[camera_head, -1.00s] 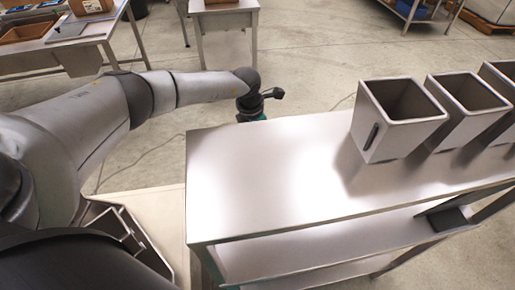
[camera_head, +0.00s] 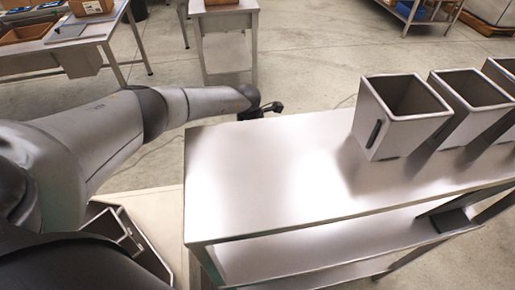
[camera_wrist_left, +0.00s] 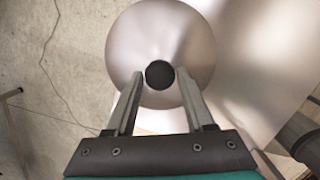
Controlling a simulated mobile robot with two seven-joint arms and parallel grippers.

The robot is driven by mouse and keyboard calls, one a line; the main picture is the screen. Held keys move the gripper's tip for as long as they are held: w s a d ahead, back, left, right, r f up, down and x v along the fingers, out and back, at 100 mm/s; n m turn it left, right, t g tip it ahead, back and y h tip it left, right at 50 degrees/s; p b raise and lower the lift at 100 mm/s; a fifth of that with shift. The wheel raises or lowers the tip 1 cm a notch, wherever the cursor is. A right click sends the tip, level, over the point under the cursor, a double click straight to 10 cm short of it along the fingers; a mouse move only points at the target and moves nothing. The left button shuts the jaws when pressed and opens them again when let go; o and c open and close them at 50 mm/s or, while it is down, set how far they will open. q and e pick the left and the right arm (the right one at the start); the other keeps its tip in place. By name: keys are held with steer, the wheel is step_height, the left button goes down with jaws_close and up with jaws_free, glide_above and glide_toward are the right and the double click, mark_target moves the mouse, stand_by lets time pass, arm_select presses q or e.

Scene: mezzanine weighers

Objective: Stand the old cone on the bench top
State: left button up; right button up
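The old cone (camera_wrist_left: 160,35) shows in the left wrist view as a pale, smooth metallic disc seen from above, with a dark round tip near its middle. My left gripper (camera_wrist_left: 160,76) has its two fingers apart, one on each side of the dark tip. I see no clear contact. What the cone rests on is hidden. In the head view the cone and the left fingers are hidden behind the far left edge of the bench top (camera_head: 260,180). The bench top is bare metal on its left part. My right gripper is not in view.
Several square metal bins stand at the right of the bench top, the nearest bin (camera_head: 385,130) towards the middle. A lower shelf (camera_head: 310,240) runs under the top. Another table (camera_head: 95,35) stands at the back left. Open concrete floor (camera_head: 320,45) lies behind the bench.

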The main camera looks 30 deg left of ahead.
arm_select(q)
steer(key=shift+o, duration=1.4)
steer(key=shift+r, duration=0.5)
step_height(320, 180, up, 11)
steer(key=s+p, duration=0.1)
steer(key=p, duration=0.1)
steer(key=shift+s+a+r, duration=0.15)
steer(key=shift+s+a, duration=0.15)
steer(key=shift+a, duration=0.1)
